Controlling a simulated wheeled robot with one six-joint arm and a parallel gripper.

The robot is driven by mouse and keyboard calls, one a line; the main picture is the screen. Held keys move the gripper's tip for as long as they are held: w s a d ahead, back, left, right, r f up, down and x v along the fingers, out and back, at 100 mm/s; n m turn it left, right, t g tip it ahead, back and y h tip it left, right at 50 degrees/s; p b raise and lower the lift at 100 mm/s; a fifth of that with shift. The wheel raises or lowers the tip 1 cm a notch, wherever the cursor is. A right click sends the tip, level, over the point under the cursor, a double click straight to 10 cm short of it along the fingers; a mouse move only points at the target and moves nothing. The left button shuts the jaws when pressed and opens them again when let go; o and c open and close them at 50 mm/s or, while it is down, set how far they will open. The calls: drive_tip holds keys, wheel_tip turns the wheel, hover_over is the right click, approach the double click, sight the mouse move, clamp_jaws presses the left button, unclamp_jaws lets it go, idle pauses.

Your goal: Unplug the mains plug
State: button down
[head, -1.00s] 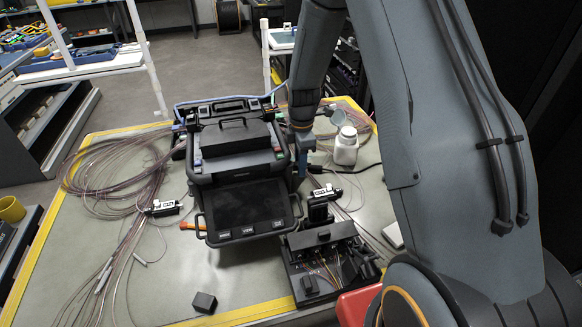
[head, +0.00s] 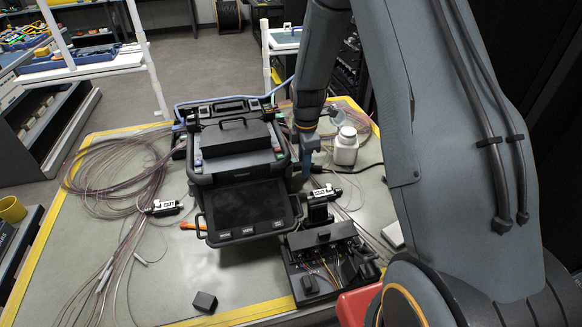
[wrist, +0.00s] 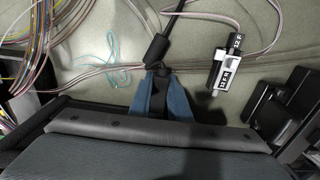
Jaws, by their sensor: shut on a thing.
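My gripper (head: 310,168) hangs at the right side of the black splicer (head: 243,174) in the head view. In the wrist view its two blue fingers (wrist: 161,78) are closed together on the dark mains plug (wrist: 157,49). The plug's black cable (wrist: 175,18) runs away toward the top of that view. In the head view the plug is small and partly hidden by the fingers. The splicer's socket does not show, so I cannot tell whether the plug's front end still touches it.
A white bottle (head: 346,147) stands just right of my gripper. A fibre holder (wrist: 226,66) lies near the plug. A black tool tray (head: 320,262) stands in front. Loose fibre coils (head: 110,172) spread over the left of the table. The front left tabletop is mostly clear.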

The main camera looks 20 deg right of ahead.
sight(308, 182)
drive_tip(key=shift+s, duration=0.3)
drive_tip(key=shift+s+d+p, duration=0.1)
drive_tip(key=shift+s+p, duration=0.2)
drive_tip(key=shift+s, duration=0.05)
drive_tip(key=shift+s, duration=0.3)
drive_tip(key=shift+s+d+p, duration=0.1)
drive_tip(key=shift+s+p, duration=0.25)
drive_tip(key=shift+s, duration=0.15)
drive_tip(key=shift+f, duration=0.7)
drive_tip(key=c, duration=1.6)
unclamp_jaws()
drive_tip(key=shift+o, duration=0.2)
